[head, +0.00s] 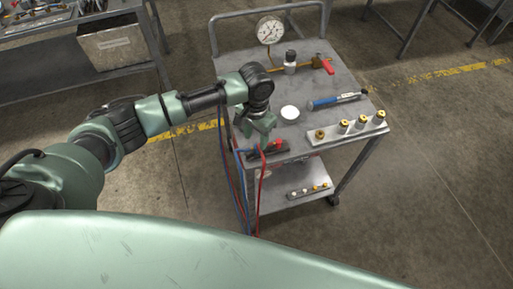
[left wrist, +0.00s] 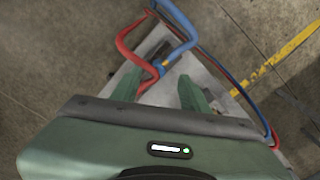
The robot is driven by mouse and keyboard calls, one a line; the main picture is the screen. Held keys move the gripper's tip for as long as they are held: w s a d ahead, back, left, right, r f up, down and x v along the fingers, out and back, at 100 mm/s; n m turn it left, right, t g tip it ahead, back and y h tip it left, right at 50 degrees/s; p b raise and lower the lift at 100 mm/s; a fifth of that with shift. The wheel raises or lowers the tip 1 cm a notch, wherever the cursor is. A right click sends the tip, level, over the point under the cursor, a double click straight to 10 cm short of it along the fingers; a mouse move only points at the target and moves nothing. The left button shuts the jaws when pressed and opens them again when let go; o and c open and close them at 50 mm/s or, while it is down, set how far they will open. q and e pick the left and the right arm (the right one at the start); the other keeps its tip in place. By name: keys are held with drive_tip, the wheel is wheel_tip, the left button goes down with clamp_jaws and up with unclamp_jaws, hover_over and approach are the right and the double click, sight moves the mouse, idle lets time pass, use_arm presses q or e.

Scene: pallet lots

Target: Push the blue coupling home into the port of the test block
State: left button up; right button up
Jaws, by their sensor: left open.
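The test block (head: 268,155) is a dark block at the front left corner of the cart top. A red coupling (head: 278,143) sits at its right side. The blue hose (head: 238,180) rises from below to the block's left end; in the left wrist view it (left wrist: 184,20) loops down to a small brass-coloured fitting near the fingertips. My right gripper is not in view.
The cart top (head: 325,105) carries a gauge (head: 270,30), a red-handled valve (head: 326,65), a white round lid (head: 290,112), a blue-handled tool (head: 337,101) and a rail of brass fittings (head: 348,129). A red hose (head: 261,185) hangs beside the blue one.

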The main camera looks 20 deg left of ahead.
sight(257, 146)
use_arm(q)
wheel_tip(257, 146, down, 4)
drive_tip(key=shift+d+p, duration=0.15)
drive_tip(key=shift+p, duration=0.7)
drive_tip(key=shift+f, duration=0.6)
clamp_jaws()
